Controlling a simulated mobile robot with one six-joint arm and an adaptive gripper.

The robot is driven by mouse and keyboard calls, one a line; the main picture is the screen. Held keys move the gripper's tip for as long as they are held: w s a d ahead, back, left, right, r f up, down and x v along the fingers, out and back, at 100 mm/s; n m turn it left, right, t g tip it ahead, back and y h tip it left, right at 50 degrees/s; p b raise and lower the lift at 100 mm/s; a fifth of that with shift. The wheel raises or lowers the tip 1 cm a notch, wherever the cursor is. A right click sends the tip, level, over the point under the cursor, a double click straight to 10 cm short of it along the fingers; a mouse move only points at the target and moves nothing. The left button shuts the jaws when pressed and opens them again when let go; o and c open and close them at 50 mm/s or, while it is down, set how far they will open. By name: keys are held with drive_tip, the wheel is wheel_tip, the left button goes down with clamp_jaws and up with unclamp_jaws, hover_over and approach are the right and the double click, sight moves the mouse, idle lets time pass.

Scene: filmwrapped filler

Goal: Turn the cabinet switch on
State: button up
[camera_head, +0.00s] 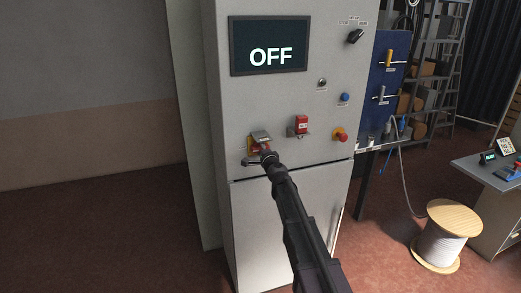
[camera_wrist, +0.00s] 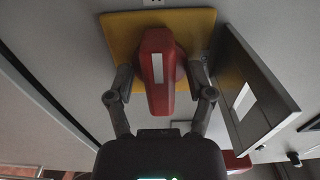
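The cabinet switch is a red handle (camera_wrist: 158,72) on a yellow plate (camera_wrist: 115,32), on the front of a grey cabinet (camera_head: 300,105). In the head view the yellow plate (camera_head: 251,147) shows, with the handle mostly hidden by my gripper (camera_head: 263,157). The cabinet display (camera_head: 270,45) reads OFF. In the wrist view my gripper (camera_wrist: 161,85) has one finger on each side of the red handle. A narrow gap seems to show on both sides, so the fingers look open around it; contact is hard to judge.
A grey hinged flap (camera_wrist: 258,85) stands out right of the handle. Another red switch (camera_head: 301,125), a red knob on yellow (camera_head: 340,134), a blue button (camera_head: 344,97) and a black rotary knob (camera_head: 354,37) sit on the cabinet. A cable spool (camera_head: 440,245) stands right on the floor.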

clamp_jaws()
drive_tip(key=shift+m, duration=0.4)
drive_tip(key=m, duration=0.8)
drive_tip(key=shift+m, duration=0.4)
drive_tip(key=m, duration=0.4)
drive_tip(key=shift+m, duration=2.2)
